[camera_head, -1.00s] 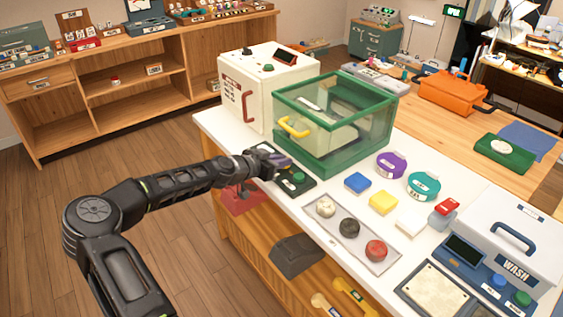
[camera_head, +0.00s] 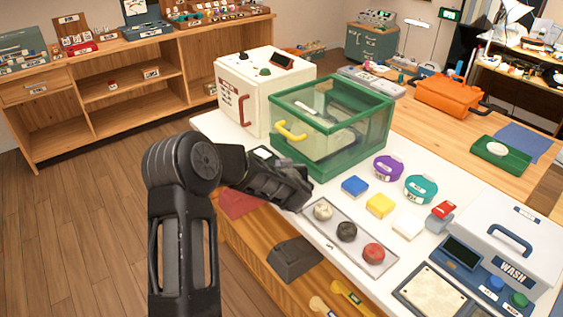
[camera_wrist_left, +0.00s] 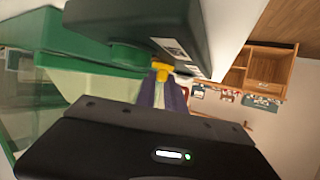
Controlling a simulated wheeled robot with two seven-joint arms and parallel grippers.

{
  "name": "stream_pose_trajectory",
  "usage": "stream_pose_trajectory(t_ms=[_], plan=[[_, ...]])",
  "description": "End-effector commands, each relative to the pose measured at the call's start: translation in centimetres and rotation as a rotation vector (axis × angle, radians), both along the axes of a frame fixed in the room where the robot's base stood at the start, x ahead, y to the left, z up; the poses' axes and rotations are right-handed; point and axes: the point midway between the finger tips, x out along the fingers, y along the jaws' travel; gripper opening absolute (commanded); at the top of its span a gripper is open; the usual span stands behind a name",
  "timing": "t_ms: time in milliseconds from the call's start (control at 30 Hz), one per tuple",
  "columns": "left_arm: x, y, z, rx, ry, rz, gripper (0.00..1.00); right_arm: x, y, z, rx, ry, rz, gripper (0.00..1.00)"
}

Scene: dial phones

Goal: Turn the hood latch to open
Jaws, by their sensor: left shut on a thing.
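The green-framed clear hood (camera_head: 330,118) stands on the white bench with its lid down. It has a yellow handle (camera_head: 291,131) on its front left side. In the left wrist view, its green frame (camera_wrist_left: 75,55) shows at left, and a dark panel (camera_wrist_left: 150,25) fills the top. My left gripper (camera_wrist_left: 163,92) has purple-grey fingers shut on a small yellow latch piece (camera_wrist_left: 161,72) beside the dark panel. In the head view, my own wrist and forearm hide the fingers and the latch. My right gripper is not in view.
A cream cabinet (camera_head: 265,90) stands behind the hood. Right of my arm are a tray (camera_head: 325,236) with round knobs, blue (camera_head: 355,186) and yellow (camera_head: 380,205) blocks, and purple (camera_head: 388,168) and teal (camera_head: 421,188) round items. Open floor lies at left.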

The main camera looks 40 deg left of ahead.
Motion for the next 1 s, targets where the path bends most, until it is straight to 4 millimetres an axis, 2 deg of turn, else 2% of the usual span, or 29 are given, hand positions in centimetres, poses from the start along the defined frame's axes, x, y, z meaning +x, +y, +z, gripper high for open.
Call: stream_pose_trajectory(t_ms=[33,300,800,833,1000], plan=[[0.14,-0.2,0.23,0.001,0.001,0.029,0.0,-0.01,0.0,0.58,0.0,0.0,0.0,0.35],[0.17,-0.14,0.01,0.0,0.002,0.142,0.0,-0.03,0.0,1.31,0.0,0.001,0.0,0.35],[0.12,-0.01,-0.16,-0.001,0.002,0.166,0.0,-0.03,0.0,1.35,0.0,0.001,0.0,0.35],[0.12,-0.01,-0.17,-0.001,0.002,0.166,0.16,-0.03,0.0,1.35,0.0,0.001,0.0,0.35],[0.16,-0.06,-0.16,-0.001,0.001,0.165,0.3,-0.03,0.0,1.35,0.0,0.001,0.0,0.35]])
